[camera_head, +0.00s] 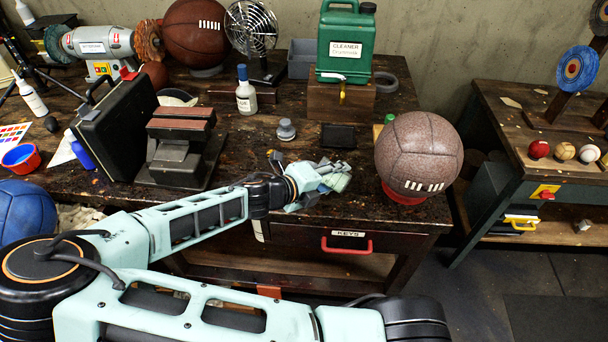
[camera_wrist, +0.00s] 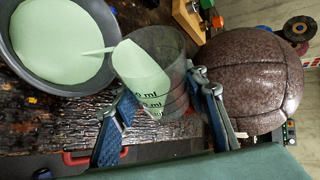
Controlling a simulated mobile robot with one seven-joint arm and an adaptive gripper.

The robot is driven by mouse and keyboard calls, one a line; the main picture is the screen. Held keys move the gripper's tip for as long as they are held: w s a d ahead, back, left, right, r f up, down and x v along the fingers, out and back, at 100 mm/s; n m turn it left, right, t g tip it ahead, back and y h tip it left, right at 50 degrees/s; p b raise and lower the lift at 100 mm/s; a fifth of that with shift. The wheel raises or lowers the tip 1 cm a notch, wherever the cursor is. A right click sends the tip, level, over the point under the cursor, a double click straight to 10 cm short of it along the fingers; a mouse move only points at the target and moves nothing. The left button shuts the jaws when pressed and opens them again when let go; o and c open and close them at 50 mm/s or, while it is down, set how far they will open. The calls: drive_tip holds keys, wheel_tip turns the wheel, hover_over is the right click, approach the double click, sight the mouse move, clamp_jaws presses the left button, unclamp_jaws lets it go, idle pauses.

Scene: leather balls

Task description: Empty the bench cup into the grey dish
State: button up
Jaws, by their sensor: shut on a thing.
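The clear bench cup (camera_wrist: 174,72) with black ml marks is between the two fingers of my gripper (camera_wrist: 168,108), which is shut on it. The cup is tilted, and pale green contents lie along its wall toward the rim. A thin green stream runs from the cup's lip to the grey dish (camera_wrist: 22,76). The dish holds a broad pool of the same green stuff. In the head view my gripper (camera_head: 328,178) is low over the bench front, with the cup's green contents showing at it. The dish is mostly hidden there.
A brown leather ball (camera_head: 418,154) sits on a red ring (camera_head: 403,196) just right of my gripper. A grey-and-brown block stand (camera_head: 180,148) and a black case (camera_head: 115,125) are to the left. A green cleaner can (camera_head: 345,45) stands behind.

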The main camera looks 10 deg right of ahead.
drive_tip(key=shift+w+a+r+p, duration=0.1)
drive_tip(key=shift+r+p, duration=0.1)
drive_tip(key=shift+p, duration=0.1)
drive_tip(key=shift+w+a+r+n+g+h+p, duration=0.15)
drive_tip(key=shift+w+a+r+n+h+p, duration=0.15)
drive_tip(key=shift+r+p, duration=0.45)
drive_tip(key=shift+w+a+r+n+g+h+p, duration=0.2)
drive_tip(key=shift+a+r+h+p, duration=0.1)
drive_tip(key=shift+p, duration=0.75)
drive_tip(key=shift+w+a+f+n+h+p, duration=0.15)
drive_tip(key=shift+f+n+h+p, duration=0.25)
drive_tip(key=shift+n+p, duration=0.25)
idle(1.2)
drive_tip(key=shift+r+g, duration=0.1)
drive_tip(key=shift+g, duration=0.15)
drive_tip(key=shift+f, duration=0.2)
drive_tip(key=shift+r+m+y+b, duration=0.1)
drive_tip(key=shift+m+y+b, duration=0.3)
drive_tip(key=shift+b, duration=0.35)
drive_tip(key=d+f+b, duration=0.1)
drive_tip(key=b, duration=0.1)
drive_tip(key=s+f+m+t+y+b, duration=0.1)
drive_tip(key=b, duration=0.1)
drive_tip(key=shift+s+d+f+b, duration=0.2)
drive_tip(key=shift+s+d+b, duration=0.05)
drive_tip(key=shift+d+b, duration=0.15)
drive_tip(key=shift+r+m+p, duration=0.25)
drive_tip(key=shift+r+p, duration=0.25)
drive_tip(key=shift+p, duration=0.1)
